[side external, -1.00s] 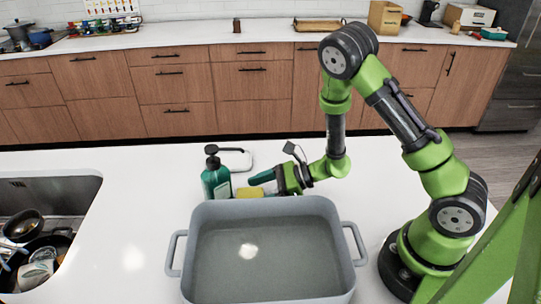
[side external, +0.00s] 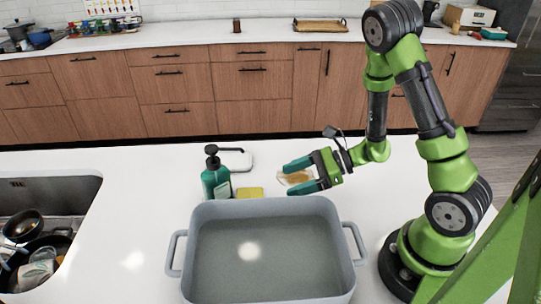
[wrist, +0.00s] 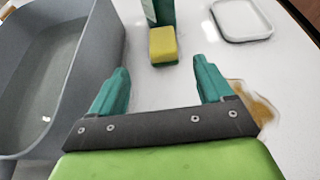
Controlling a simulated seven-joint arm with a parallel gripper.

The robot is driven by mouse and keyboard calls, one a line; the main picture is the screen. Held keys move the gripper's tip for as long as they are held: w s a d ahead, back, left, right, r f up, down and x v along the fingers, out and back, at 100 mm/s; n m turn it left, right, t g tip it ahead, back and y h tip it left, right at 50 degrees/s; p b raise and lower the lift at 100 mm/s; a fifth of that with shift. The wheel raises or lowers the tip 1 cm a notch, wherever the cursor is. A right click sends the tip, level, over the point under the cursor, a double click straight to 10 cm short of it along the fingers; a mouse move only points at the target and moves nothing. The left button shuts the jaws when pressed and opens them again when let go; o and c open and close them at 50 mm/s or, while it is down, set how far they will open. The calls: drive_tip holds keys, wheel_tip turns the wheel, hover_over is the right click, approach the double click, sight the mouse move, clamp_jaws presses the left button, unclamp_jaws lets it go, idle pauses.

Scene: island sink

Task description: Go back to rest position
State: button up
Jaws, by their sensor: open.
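My gripper (side external: 296,174) is open and empty, with teal fingers, above the white counter behind the grey tub's right rear. In the wrist view my gripper (wrist: 160,85) has its two fingers spread apart, with bare counter between them. A yellow and green sponge (wrist: 163,45) lies beyond the fingertips, apart from them. The sponge (side external: 249,192) also shows in the side view beside the soap bottle. A brownish, blurred item (side external: 294,177) shows by the fingers, and part of it (wrist: 262,107) shows right of the right finger; I cannot tell what it is.
A grey tub (side external: 195,240) with two handles stands at the counter's front. A green soap bottle (side external: 215,178) with a black pump and a white tray (side external: 236,160) stand behind it. A sink (side external: 85,188) with dishes is at left. The counter behind the gripper is clear.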

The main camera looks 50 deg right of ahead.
drive_tip(key=s+a+r+n+g, duration=0.1)
drive_tip(key=a+r+n+g, duration=0.15)
drive_tip(key=r+n, duration=0.3)
drive_tip(key=s+a+r+n+g, duration=0.1)
drive_tip(key=a+r+n+g, duration=0.2)
drive_tip(key=r, duration=0.4)
drive_tip(key=s+d+r+n+t+h, duration=0.3)
drive_tip(key=s+r+n+h, duration=0.4)
drive_tip(key=n, duration=0.7)
drive_tip(key=shift+h, duration=0.3)
